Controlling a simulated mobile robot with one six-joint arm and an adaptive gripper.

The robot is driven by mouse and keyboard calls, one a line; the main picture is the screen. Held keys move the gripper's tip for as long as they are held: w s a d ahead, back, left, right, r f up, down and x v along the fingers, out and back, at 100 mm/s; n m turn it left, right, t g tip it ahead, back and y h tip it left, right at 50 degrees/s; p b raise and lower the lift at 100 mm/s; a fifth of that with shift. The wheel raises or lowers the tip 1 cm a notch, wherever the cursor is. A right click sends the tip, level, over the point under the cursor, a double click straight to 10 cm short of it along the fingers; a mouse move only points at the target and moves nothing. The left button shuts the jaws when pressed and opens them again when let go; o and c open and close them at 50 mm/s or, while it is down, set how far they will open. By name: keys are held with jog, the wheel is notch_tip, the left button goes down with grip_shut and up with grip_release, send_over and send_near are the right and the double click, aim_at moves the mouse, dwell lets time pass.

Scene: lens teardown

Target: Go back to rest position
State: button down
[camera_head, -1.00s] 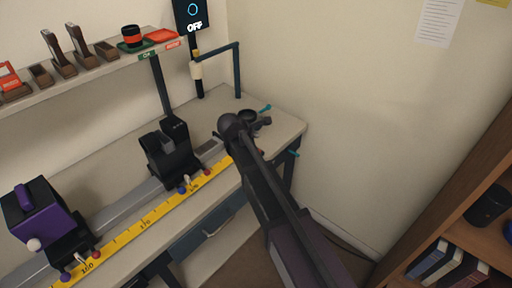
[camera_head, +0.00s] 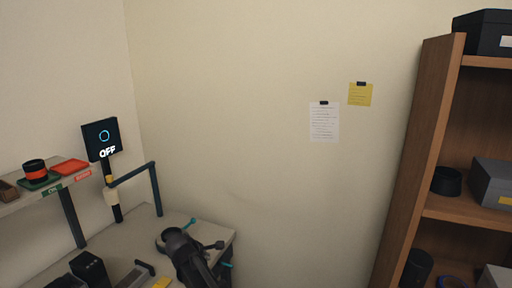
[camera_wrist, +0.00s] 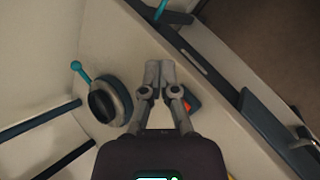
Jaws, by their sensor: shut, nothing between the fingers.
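My gripper (camera_wrist: 159,68) is shut and empty in the wrist view, its two grey fingertips together above the pale bench top (camera_wrist: 75,140). A dark ring-shaped part (camera_wrist: 109,99) lies on the bench to the left of the fingers, apart from them. A small dark part with a red face (camera_wrist: 192,102) shows just right of the fingers, partly hidden by them. In the head view my arm reaches over the bench's right end, and its fingertips cannot be made out there.
A shelf (camera_head: 60,181) holds a black-and-red ring (camera_head: 35,170) on a green tray and a red tray (camera_head: 70,167). A screen reading OFF (camera_head: 101,139) stands behind.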

jog(key=s+d+m+g+p, duration=0.1)
jog(key=s+d+m+g, duration=0.3)
jog(key=d, duration=0.6)
jog(key=s+d+m+p, duration=0.2)
jog(key=d+m, duration=0.4)
jog(key=d, duration=0.5)
jog(key=s+d+r+m+g+y+p, duration=0.2)
jog(key=s+d+m+g+y+p, duration=0.1)
jog(key=s+d+m, duration=0.7)
jog(key=shift+s+d, duration=0.4)
jog(key=shift+d, duration=1.6)
jog(key=shift+r, duration=0.1)
